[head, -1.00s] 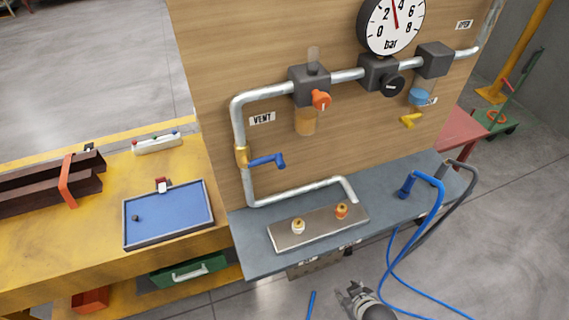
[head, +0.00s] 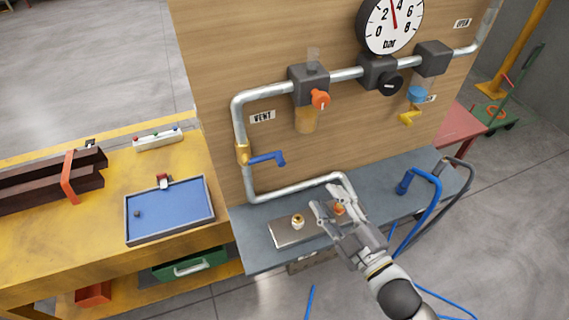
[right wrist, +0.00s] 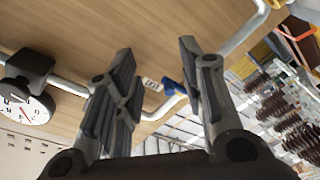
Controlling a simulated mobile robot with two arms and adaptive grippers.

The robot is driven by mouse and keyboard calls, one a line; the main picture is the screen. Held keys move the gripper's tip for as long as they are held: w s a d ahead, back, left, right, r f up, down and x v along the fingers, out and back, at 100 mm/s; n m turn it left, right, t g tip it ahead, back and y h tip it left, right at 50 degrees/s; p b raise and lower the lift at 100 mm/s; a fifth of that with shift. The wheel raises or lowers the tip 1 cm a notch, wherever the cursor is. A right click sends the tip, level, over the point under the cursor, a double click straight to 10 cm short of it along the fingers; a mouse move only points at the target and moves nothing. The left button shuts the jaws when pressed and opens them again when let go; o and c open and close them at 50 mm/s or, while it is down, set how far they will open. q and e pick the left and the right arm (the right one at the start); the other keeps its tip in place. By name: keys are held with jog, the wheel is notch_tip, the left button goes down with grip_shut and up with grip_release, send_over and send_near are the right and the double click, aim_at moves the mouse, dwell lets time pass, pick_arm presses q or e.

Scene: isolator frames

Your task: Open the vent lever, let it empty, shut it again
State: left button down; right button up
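The vent lever (head: 267,158) is a blue handle on a brass valve (head: 242,154) on the left vertical pipe. It points right, across the pipe, below the VENT label (head: 262,117). In the right wrist view the blue lever (right wrist: 174,88) shows between my fingers, some way beyond them. My right gripper (head: 331,203) is open and empty, over the right part of the manifold plate, below and right of the lever. It also shows open in the right wrist view (right wrist: 158,60). The pressure gauge (head: 391,24) has its needle near the top, left of the 4. My left gripper is not in view.
A metal plate with brass fittings (head: 288,232) lies on the grey bench (head: 255,255). A lower pipe (head: 300,188) runs between my gripper and the lever. Blue hoses (head: 430,207) hang at the right. A blue tray (head: 170,208) stands on the yellow bench at left.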

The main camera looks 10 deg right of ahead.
aim_at(284, 163)
jog(key=s+a+r+n+y, duration=0.3)
jog(key=r+n+y, duration=0.1)
jog(key=y, duration=0.1)
jog(key=shift+p+x, duration=2.2)
jog(key=shift+x, duration=3.5)
jog(key=shift+f, duration=0.25)
grip_shut()
